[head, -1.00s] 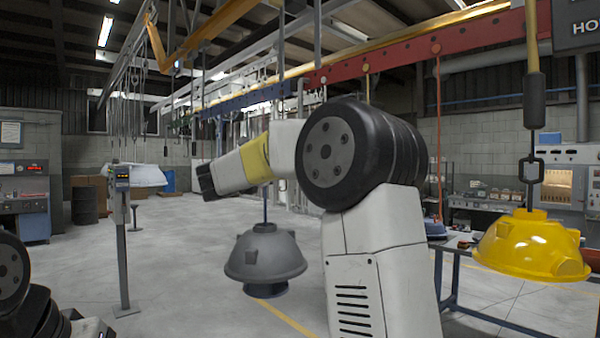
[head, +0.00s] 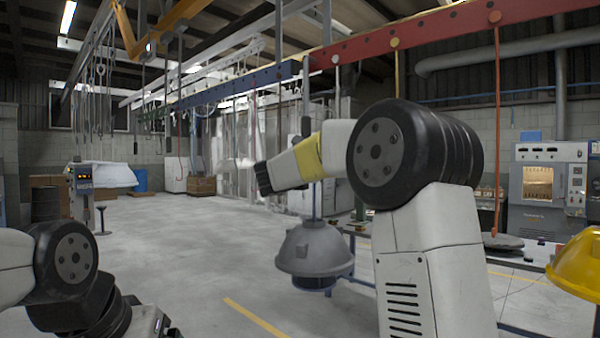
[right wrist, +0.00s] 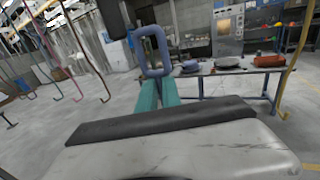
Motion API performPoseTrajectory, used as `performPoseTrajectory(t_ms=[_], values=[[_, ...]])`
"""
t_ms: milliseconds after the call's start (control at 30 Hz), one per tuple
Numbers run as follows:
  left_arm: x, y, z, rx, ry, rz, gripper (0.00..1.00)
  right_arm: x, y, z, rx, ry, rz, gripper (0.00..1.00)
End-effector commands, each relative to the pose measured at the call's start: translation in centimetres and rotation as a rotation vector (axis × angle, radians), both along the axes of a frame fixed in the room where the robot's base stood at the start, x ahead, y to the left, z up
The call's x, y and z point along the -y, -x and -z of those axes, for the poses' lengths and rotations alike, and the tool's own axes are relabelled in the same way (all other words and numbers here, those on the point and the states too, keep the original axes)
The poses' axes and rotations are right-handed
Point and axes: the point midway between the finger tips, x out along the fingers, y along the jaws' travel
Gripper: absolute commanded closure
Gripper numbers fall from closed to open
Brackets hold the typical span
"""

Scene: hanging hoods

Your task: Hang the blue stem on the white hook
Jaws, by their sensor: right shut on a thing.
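The blue stem (head: 314,200) rises from a grey hood (head: 315,248) hanging below my right arm in the head view. Its upper part passes behind the arm. In the right wrist view, the stem's blue loop (right wrist: 152,48) stands upright at my right gripper (right wrist: 156,78), whose teal fingers are shut on the stem. That gripper is hidden in the head view. The white hook (head: 336,75) hangs from the overhead rail, above and right of the stem in the head view. Its lower end is hidden. My left arm shows at lower left; its gripper is out of view.
A yellow hook (head: 395,62) and a red hook (head: 496,110) hang further right on the red beam (head: 440,38). A yellow hood (head: 582,265) is at the right edge. A blue-framed table (right wrist: 240,72) holds several items.

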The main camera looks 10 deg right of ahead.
Motion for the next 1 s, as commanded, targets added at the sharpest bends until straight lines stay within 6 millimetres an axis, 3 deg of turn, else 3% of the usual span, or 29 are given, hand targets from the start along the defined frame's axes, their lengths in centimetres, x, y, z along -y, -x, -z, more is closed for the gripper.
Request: performPoseTrajectory(t_ms=[667, 1000], values=[[0.0, 0.0, 0.0, 0.0, 0.0, 0.0, 0.13, 4.0, -3.0, 0.1, 0.003, 0.001, 0.001, 1.0], [0.0, 0.0, 0.0, 0.0, 0.0, 0.0, 0.13, 3.9, -3.0, 0.0, 0.003, 0.001, 0.0, 1.0]])
